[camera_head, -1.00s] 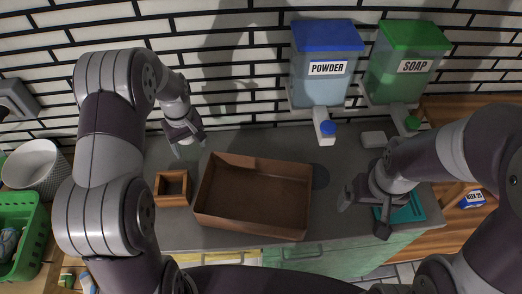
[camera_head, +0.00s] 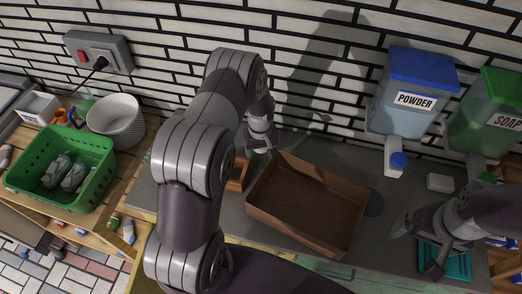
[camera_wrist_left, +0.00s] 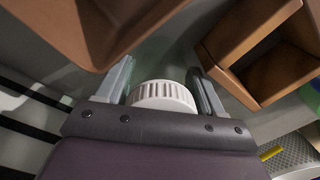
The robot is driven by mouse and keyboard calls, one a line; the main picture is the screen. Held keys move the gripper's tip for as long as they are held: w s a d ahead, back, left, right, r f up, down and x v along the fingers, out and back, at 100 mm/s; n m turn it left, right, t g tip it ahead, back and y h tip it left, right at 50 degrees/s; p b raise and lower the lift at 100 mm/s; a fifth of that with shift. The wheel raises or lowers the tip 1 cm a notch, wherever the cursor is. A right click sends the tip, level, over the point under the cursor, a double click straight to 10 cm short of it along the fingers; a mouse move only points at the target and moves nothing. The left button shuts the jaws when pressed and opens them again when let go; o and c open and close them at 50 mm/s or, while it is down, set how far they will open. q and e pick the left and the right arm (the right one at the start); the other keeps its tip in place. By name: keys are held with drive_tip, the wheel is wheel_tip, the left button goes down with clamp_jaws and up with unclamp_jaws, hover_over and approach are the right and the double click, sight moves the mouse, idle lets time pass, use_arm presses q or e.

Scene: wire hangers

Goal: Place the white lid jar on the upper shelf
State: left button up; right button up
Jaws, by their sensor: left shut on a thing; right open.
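The white lid jar shows in the left wrist view as a round white ribbed lid (camera_wrist_left: 163,96) between my two fingers. Its body is hidden below the lid. My left gripper (camera_wrist_left: 162,85) is shut on it. In the head view my left gripper (camera_head: 262,147) is over the counter by the wall, just behind the brown open box; the jar cannot be made out there. My right gripper (camera_head: 416,250) is open and empty over a teal tray (camera_head: 458,265) at the right. At the left is a wooden shelf unit (camera_head: 75,222); which level is the upper shelf I cannot tell for sure.
The brown box (camera_head: 308,205) and a small wooden box (camera_head: 240,175) flank my left gripper. A green basket (camera_head: 62,165) and white basket (camera_head: 117,120) stand on the wooden unit. Powder (camera_head: 414,92) and soap (camera_head: 490,115) dispensers hang at right.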

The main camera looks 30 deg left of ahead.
use_arm(q)
drive_tip(key=shift+f, duration=0.15)
drive_tip(key=o, duration=0.9)
drive_tip(key=shift+w, duration=0.15)
drive_tip(key=shift+c, duration=0.2)
